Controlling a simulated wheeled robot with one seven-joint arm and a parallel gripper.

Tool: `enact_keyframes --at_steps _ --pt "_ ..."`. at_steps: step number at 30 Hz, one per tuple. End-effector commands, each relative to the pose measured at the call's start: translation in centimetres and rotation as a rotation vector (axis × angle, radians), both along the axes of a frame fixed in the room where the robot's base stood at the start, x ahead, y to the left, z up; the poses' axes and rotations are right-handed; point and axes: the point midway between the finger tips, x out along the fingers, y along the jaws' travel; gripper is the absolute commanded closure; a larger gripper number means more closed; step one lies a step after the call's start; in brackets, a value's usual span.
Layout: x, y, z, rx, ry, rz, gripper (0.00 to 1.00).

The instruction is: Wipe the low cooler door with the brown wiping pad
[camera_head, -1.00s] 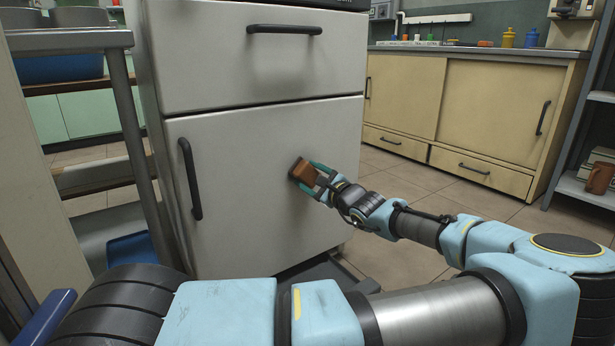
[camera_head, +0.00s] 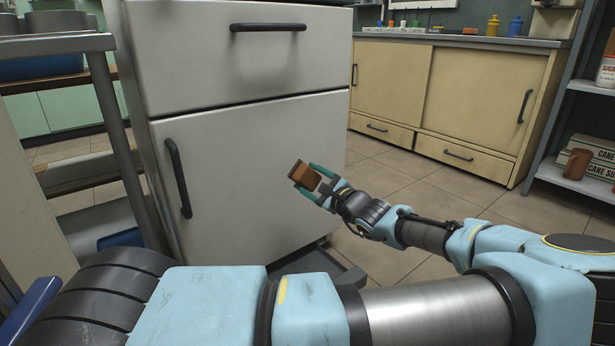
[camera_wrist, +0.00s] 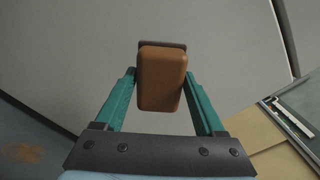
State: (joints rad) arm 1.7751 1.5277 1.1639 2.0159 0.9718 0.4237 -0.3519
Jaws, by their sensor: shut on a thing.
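The brown wiping pad (camera_head: 306,176) is a small block with a dark face, held between the green fingers of my gripper (camera_head: 312,181). In the wrist view the pad (camera_wrist: 161,85) sits between both fingertips, its dark strip facing the pale surface ahead. The low cooler door (camera_head: 243,190) is the large off-white lower panel, closed, with a black vertical handle (camera_head: 178,178) at its left. The pad is in front of the right part of this door. I cannot tell for sure whether it touches; no clear contact shadow shows.
A closed drawer (camera_head: 230,70) with a black handle is above the door. A metal-framed shelf (camera_head: 125,130) stands close at the left. Beige cabinets (camera_head: 450,95) are behind right, and a shelf rack (camera_head: 575,180) with goods is at the far right. Open tiled floor lies between.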

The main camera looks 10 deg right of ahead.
Motion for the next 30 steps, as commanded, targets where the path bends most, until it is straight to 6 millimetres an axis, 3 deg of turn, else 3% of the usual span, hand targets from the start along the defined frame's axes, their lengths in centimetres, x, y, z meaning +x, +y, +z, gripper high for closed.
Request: enact_keyframes --at_steps 7,17,26,30 --pt "-0.3 -0.2 0.1 0.0 0.0 -0.001 0.73" --pt "-2.6 -1.3 0.1 0.001 0.0 -0.001 0.73" --pt "-2.7 -1.2 0.1 0.001 0.0 0.001 0.73" --pt "-2.4 -0.2 1.3 0.002 0.001 0.021 0.73"
